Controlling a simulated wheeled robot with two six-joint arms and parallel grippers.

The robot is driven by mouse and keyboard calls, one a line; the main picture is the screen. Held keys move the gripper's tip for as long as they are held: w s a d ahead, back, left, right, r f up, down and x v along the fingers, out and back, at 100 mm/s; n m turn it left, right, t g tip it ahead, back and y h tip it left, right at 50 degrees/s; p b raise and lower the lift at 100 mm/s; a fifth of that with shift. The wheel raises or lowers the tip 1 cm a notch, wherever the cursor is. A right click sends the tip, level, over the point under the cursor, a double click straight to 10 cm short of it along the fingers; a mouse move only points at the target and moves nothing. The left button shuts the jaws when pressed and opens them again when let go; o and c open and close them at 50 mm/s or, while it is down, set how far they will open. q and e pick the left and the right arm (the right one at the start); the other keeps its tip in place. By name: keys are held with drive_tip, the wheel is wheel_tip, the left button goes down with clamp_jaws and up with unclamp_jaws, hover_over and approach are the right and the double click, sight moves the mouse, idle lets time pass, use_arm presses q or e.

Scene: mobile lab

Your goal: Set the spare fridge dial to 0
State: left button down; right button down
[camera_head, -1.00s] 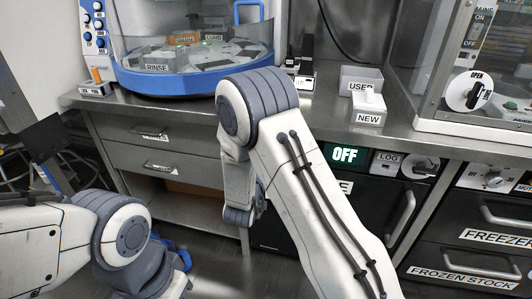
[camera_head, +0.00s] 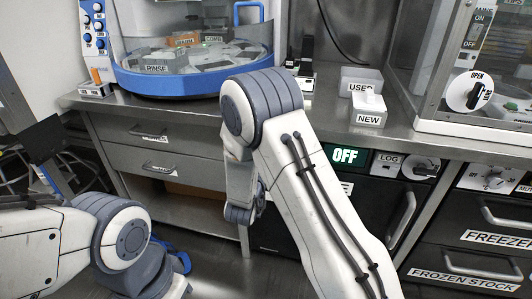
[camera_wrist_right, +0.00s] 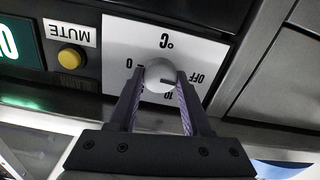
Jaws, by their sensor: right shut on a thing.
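The spare fridge dial (camera_wrist_right: 158,75) is a round pale knob on a white panel marked °C, seen upside down in the right wrist view. Marks 0, 10 and OFF surround it. A dark line on the knob points toward the OFF mark. My right gripper (camera_wrist_right: 161,82) is shut on the knob, one finger on each side. In the head view my right arm hides this dial and gripper. A green display (camera_head: 345,156) there reads OFF. My left arm shows at lower left in the head view, its gripper out of view.
A yellow MUTE button (camera_wrist_right: 69,58) sits beside the dial panel. To the right in the head view are a LOG button (camera_head: 389,162), another dial (camera_head: 421,167) and the freezer panel (camera_head: 493,180). A NEW box (camera_head: 368,112) stands on the steel counter above.

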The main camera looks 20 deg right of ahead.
drive_tip(key=shift+f+m+b, duration=0.2)
drive_tip(key=shift+m+b, duration=8.5)
drive_tip(key=shift+m, duration=0.05)
drive_tip(key=shift+f+m+b, duration=0.2)
drive_tip(key=shift+m+b, duration=8.5)
drive_tip(key=shift+m, duration=0.05)
drive_tip(key=shift+a, duration=0.1)
drive_tip(key=shift+c, duration=1.7)
unclamp_jaws()
drive_tip(key=shift+m, duration=0.3)
drive_tip(key=shift+r, duration=0.1)
